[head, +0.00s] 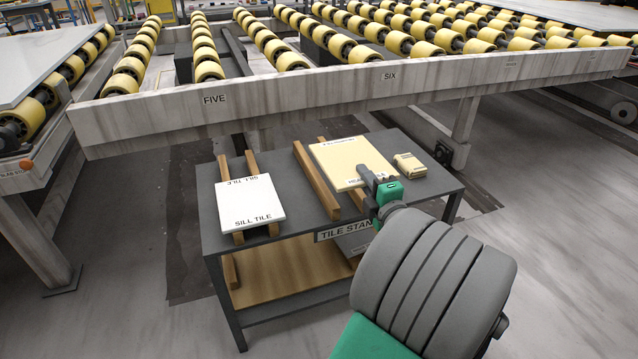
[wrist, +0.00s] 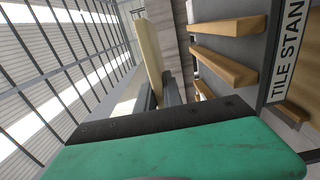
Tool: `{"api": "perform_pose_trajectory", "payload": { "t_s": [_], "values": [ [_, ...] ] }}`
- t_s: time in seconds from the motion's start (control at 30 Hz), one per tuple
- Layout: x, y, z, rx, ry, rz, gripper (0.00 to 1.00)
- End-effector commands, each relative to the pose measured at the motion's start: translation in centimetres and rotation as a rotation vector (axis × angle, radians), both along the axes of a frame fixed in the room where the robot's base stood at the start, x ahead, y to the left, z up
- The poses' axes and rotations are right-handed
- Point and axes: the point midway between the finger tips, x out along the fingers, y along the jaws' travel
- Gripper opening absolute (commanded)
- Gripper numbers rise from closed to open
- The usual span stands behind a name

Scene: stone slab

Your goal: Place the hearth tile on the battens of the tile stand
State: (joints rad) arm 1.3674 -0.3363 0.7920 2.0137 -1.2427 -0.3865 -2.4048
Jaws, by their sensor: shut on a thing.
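The cream hearth tile (head: 345,158) is held flat by its near edge in my gripper (head: 371,183); my gripper covers part of its lettering. In the wrist view the tile (wrist: 153,52) shows edge-on between the jaws, with a gap between it and the battens (wrist: 224,66). In the head view it overlaps the right batten of the bare pair and the dark top to the right of it. The left batten (head: 316,182) of that pair is uncovered. The tile stand (head: 290,228) is a dark grey table with a name plate, partly hidden by my arm.
A white sill tile (head: 249,203) lies on the left pair of battens. A small tan block (head: 409,165) sits at the stand's right end. A wooden lower shelf (head: 285,268) is below. A roller conveyor's grey side beam (head: 300,96) runs behind the stand.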

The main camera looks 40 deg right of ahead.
Motion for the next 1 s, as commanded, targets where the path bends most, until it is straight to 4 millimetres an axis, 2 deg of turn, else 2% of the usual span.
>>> {"api": "perform_pose_trajectory", "payload": {
  "t_s": [0.03,0.2,0.3,0.4,0.57,0.77,1.0],
  "values": [
    [1.6,-0.1,-0.9,0.001,-0.001,0.010,0.00],
    [6.1,-1.5,-3.0,-0.002,-0.002,0.007,0.00],
    [7.8,-2.1,-5.6,0.002,-0.001,0.005,0.00],
    [9.1,-2.5,-7.1,-0.001,-0.002,0.003,0.00],
    [10.2,-2.9,-8.3,-0.002,-0.002,0.002,0.00],
    [10.4,-3.0,-11.6,0.000,-0.002,0.000,0.00],
    [10.4,-3.0,-11.4,-0.003,-0.003,0.000,0.00]
  ]
}}
